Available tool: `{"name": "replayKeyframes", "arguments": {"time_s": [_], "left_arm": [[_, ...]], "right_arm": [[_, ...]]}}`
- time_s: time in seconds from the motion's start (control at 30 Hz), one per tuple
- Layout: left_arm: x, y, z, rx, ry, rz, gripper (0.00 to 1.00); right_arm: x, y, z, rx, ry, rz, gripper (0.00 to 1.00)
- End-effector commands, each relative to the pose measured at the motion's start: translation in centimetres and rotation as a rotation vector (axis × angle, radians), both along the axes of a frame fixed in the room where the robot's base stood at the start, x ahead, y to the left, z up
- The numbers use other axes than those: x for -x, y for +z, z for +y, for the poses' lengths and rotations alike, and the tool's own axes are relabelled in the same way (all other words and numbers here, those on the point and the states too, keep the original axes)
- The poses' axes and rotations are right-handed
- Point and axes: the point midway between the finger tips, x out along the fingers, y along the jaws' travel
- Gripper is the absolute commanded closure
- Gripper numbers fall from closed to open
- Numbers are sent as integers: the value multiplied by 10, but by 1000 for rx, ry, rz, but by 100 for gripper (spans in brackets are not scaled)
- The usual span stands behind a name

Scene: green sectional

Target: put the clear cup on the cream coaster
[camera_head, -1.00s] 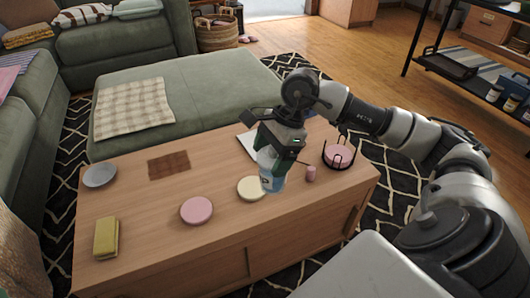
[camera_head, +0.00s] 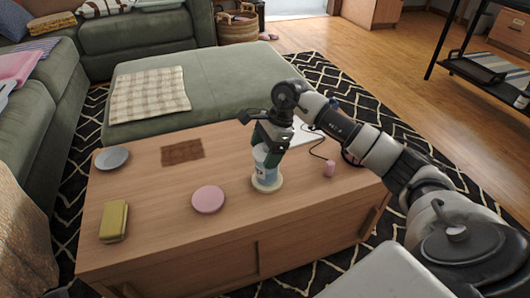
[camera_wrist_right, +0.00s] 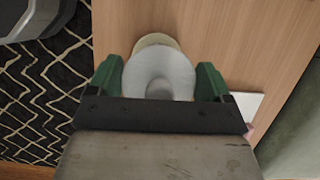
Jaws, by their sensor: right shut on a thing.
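The clear cup (camera_head: 264,168) is upright between the fingers of my right gripper (camera_head: 267,152), which is shut on it. The cream coaster (camera_head: 275,187) lies flat on the wooden table, directly below the cup in the head view. The cup's base overlaps the coaster, and I cannot tell whether they touch. In the right wrist view the cup (camera_wrist_right: 158,76) shows from above between the green fingers of the gripper (camera_wrist_right: 160,84). There the coaster (camera_wrist_right: 154,40) shows only as a strip past the cup's far rim; the rest is hidden. My left gripper is not in view.
A pink coaster (camera_head: 208,199) lies left of the cup, and a small pink object (camera_head: 329,169) stands to its right. A yellow block (camera_head: 114,221), a grey plate (camera_head: 112,158) and a brown mat (camera_head: 182,152) lie farther left. A white pad (camera_head: 304,137) lies behind the gripper.

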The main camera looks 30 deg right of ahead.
Motion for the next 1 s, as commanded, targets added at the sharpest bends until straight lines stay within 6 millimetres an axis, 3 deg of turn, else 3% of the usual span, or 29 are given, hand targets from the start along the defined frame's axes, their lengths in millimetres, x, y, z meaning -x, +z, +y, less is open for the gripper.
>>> {"name": "replayKeyframes", "arguments": {"time_s": [0.27, 0.3, 0.4, 0.73, 1.0], "left_arm": [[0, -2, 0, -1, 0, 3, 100], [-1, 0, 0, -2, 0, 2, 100], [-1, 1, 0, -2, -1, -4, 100], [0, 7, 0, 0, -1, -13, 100], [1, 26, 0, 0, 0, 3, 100]], "right_arm": [[0, -2, 0, 0, -1, -2, 63], [0, -1, 0, 0, -2, -1, 15], [0, -1, 0, 0, -2, -1, 0], [0, 7, -2, 1, -2, -2, 0], [3, 59, -22, 3, -4, -4, 0]]}}
